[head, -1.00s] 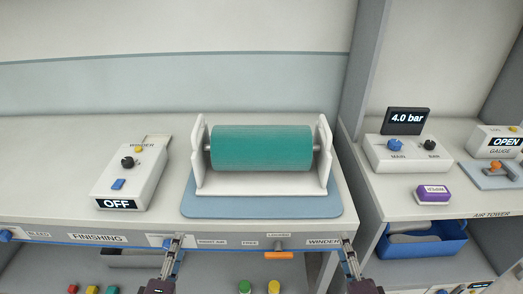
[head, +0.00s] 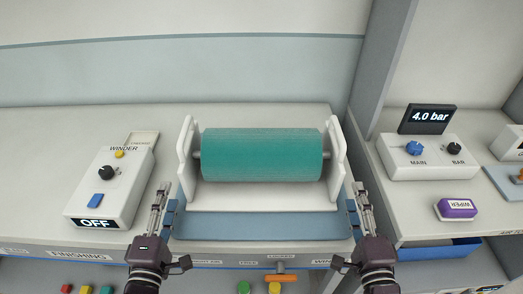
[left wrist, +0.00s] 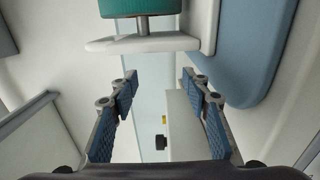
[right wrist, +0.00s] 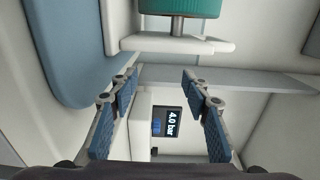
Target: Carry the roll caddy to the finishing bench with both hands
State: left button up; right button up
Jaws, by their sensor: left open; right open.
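The roll caddy (head: 262,196) is a white cradle with upright end plates and a teal roll (head: 262,155) on a rod. It stands upright on a blue mat (head: 255,226) on the finishing bench (head: 50,150). My left gripper (head: 164,200) is open and empty just outside the caddy's left end plate, low at the mat's left edge. My right gripper (head: 358,203) is open and empty outside the right end plate. Both wrist views show an end plate, in the left (left wrist: 145,44) and right (right wrist: 170,44), beyond the open fingers; nothing lies between them.
A winder box (head: 108,190) reading OFF stands left of the caddy. On the right table are a 4.0 bar display (head: 428,119), its control box (head: 428,158) and a purple wiper block (head: 457,209). A blue bin (head: 440,249) sits below.

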pick_arm(q)
jog(key=shift+s+r, duration=0.3)
jog(key=shift+s, duration=0.25)
pick_arm(e)
jog(key=shift+s+r, duration=0.3)
jog(key=shift+s, duration=0.25)
pick_arm(q)
jog(key=w, duration=1.4)
jog(key=shift+f, duration=0.1)
pick_arm(e)
jog(key=w, duration=1.4)
jog(key=shift+f, duration=0.1)
pick_arm(q)
jog(key=shift+w+d, duration=0.1)
jog(key=shift+w, duration=0.2)
pick_arm(e)
jog(key=shift+w+a, duration=0.1)
jog(key=shift+w, duration=0.2)
pick_arm(q)
jog(key=shift+d+f, duration=0.1)
jog(key=shift+d, duration=0.3)
pick_arm(e)
jog(key=shift+a+f, duration=0.1)
jog(key=shift+a, duration=0.3)
pick_arm(q)
jog(key=shift+s+d, duration=0.2)
jog(key=shift+d, duration=0.05)
pick_arm(e)
jog(key=shift+s+a, duration=0.2)
jog(key=shift+a, duration=0.05)
